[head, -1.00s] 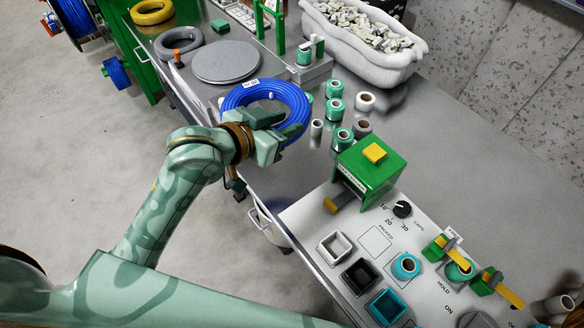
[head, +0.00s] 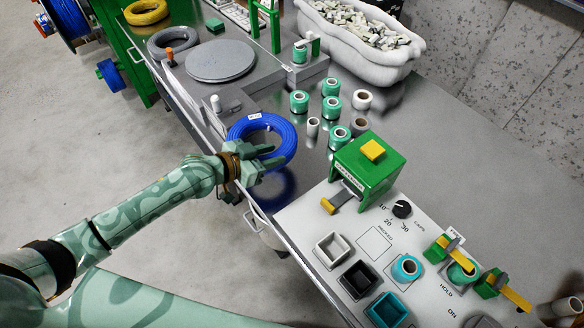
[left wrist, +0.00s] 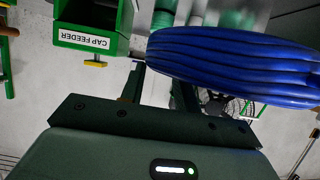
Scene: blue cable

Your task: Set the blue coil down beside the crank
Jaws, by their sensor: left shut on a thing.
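The blue coil (head: 240,131) is a thick ring of blue cable with a white tag. In the left wrist view the coil (left wrist: 235,62) fills the upper right and hides part of the fingers (left wrist: 160,88). A white-knobbed post (head: 216,103) stands just behind the coil, and an orange-knobbed post (head: 170,56) farther back; I cannot tell which is the crank. My right gripper is out of view.
A grey round plate (head: 220,60) lies behind the coil. Several green and white spools (head: 331,107) stand to the right. The green cap feeder (head: 368,168) and control panel (head: 340,215) are nearer. A white bin (head: 360,50) stands at the back.

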